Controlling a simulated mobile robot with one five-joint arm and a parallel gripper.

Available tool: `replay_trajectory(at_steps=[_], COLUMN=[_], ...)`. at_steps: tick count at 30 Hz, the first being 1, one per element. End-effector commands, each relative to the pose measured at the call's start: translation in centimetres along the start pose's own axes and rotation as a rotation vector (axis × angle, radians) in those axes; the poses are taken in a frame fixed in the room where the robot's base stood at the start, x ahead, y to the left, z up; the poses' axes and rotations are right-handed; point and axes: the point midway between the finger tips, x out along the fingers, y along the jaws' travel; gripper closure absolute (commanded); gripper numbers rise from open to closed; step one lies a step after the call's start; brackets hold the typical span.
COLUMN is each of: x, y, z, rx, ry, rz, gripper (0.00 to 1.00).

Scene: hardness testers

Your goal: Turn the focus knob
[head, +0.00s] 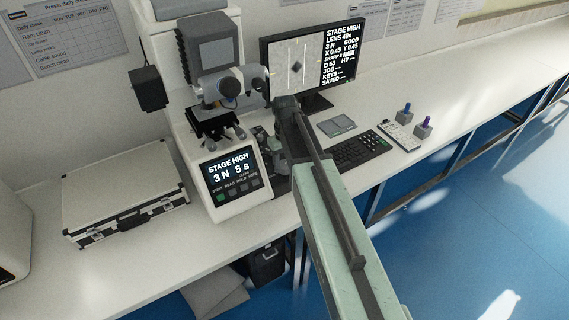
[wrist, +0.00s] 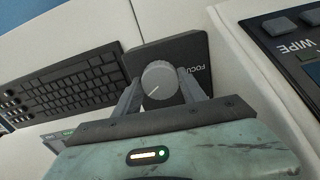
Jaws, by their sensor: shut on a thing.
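The focus knob (wrist: 159,82) is a round grey dial with a white pointer line. It sits on a dark box (wrist: 185,52) marked FOCUS in the wrist view. The pointer line slants toward the lower left of the dial. My gripper (wrist: 160,88) has one finger on each side of the knob and is shut on it. In the head view my arm reaches to the bench beside the hardness tester (head: 232,180), and the knob is hidden there behind my arm. The monitor (head: 312,62) shows a dark diamond-shaped mark between two vertical lines, and text including STAGE HIGH.
A keyboard (head: 357,150) lies right of my arm and also shows left of the knob in the wrist view (wrist: 70,88). The tester's button panel (wrist: 292,40) is at the right there. A silver case (head: 125,205) lies left of the tester. The right bench is mostly clear.

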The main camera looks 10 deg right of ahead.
Motion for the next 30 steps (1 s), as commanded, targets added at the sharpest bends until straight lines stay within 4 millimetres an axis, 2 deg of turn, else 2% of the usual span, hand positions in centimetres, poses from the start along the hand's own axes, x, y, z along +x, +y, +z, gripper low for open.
replay_trajectory(at_steps=[8, 9, 11, 22, 26, 30], x=[0.0, 0.0, 0.0, -0.4, -1.8, -4.4], y=[0.0, 0.0, 0.0, -0.1, -0.1, -0.1], z=[0.0, 0.0, 0.0, 0.0, 0.0, 0.0], rx=[0.015, 0.015, 0.015, 0.013, 0.013, 0.013], ry=[0.0, 0.0, 0.0, 0.0, 0.0, 0.0], rz=[0.001, 0.001, 0.001, 0.001, 0.001, 0.001], gripper=[0.92, 0.44, 0.3, 0.3, 0.3, 0.3])
